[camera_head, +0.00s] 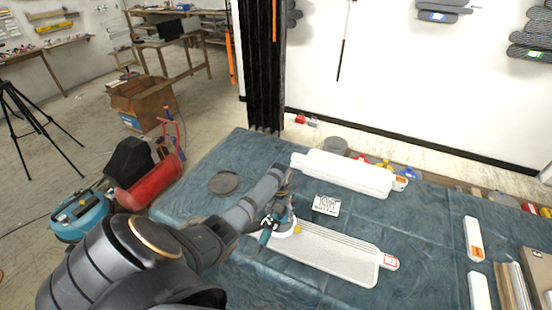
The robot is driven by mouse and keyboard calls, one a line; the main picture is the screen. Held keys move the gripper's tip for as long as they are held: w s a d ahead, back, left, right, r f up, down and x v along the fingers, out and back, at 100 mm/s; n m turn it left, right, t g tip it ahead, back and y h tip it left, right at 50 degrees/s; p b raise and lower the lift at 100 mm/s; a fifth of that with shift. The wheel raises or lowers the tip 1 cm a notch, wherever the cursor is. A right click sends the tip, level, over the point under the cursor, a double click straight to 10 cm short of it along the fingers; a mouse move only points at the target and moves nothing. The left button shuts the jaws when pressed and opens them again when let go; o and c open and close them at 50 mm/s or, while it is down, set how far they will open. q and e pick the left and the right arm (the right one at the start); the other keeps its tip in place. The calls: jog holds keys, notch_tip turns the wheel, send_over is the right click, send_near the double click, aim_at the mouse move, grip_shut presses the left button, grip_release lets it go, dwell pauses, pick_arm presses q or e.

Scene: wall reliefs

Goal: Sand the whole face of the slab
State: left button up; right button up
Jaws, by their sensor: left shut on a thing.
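The slab (335,262) is a long pale panel with rounded ends and ridges along its far edge, lying on the blue-covered table with a red-and-white tag at its right end. My left gripper (279,208) is shut on a teal and white sander (286,229) at the slab's left end. The sander's disc appears to rest on or just above the slab. The gripper and sander hide part of that end, and my left arm crosses in from the lower left. My right gripper is out of view.
A thick white panel (345,173) lies behind the slab, with a small printed card (326,205) between them. A dark round disc (224,183) lies at the table's left. White bars (473,240) lie on the right. The blue sheet (420,215) is bare around the slab's right end.

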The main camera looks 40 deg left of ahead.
pick_arm(q)
jog(key=shift+w+d+r, duration=0.1)
jog(key=shift+w+d, duration=0.3)
jog(key=shift+d, duration=0.4)
jog(key=shift+d, duration=0.2)
jog(key=shift+w+d+p, duration=0.25)
jog(key=shift+d+p, duration=0.1)
jog(key=shift+d, duration=0.35)
jog(key=shift+w+d+r, duration=0.1)
jog(key=shift+w+d, duration=0.1)
jog(key=shift+d, duration=0.3)
jog(key=shift+w+d, duration=0.2)
jog(key=shift+d, duration=0.25)
jog(key=shift+d, duration=0.1)
jog(key=shift+w+d, duration=0.35)
jog(key=shift+d, duration=0.55)
jog(key=shift+w+d+p, duration=0.3)
jog(key=shift+d, duration=0.55)
jog(key=shift+w+d, duration=0.3)
jog(key=shift+d, duration=0.65)
jog(key=shift+w+d, duration=0.25)
jog(key=shift+d, duration=0.7)
